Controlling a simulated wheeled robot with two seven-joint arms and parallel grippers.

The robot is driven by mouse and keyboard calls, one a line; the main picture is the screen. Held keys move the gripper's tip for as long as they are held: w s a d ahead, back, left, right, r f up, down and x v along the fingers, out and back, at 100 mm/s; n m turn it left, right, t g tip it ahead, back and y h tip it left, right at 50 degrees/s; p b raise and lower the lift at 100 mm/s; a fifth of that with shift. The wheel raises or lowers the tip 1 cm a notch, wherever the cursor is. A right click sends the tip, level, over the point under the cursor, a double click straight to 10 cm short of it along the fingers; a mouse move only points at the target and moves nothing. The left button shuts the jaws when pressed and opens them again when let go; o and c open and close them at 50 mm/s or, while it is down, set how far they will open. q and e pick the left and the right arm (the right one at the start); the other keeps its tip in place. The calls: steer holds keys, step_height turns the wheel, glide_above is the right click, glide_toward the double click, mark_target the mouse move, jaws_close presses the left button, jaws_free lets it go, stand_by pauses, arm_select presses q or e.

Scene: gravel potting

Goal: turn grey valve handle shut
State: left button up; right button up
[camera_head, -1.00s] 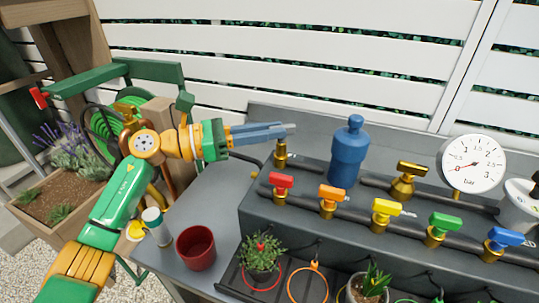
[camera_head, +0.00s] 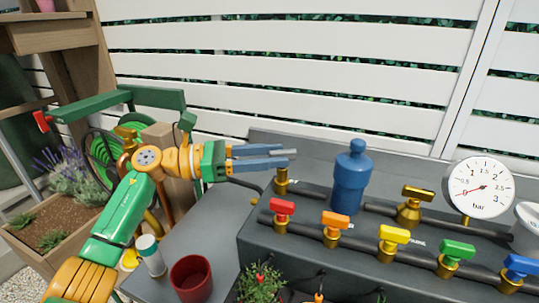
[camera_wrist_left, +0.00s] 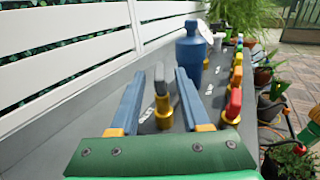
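The grey valve handle (camera_wrist_left: 159,78) sits on a brass valve body (camera_wrist_left: 164,112) at the left end of the pipe. In the head view the brass body (camera_head: 281,183) shows below my fingers, and the handle is largely hidden by them. My left gripper (camera_head: 290,156) reaches in from the left at handle height. In the left wrist view its two blue fingers (camera_wrist_left: 158,92) stand on either side of the handle, with a gap on each side. The gripper is open around the handle and does not visibly grip it.
A blue filter bottle (camera_head: 350,182) stands right of the valve. Red (camera_head: 282,208), orange (camera_head: 334,221), yellow (camera_head: 394,235), green and blue valves line the front pipe. A brass valve (camera_head: 414,200) and a gauge (camera_head: 480,187) are farther right. A white slatted fence (camera_head: 300,70) stands behind.

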arm_select(q)
steer(key=s+a+b, duration=0.1)
steer(key=a, duration=0.6)
steer(key=shift+s+b, duration=0.2)
steer(key=shift+b, duration=0.1)
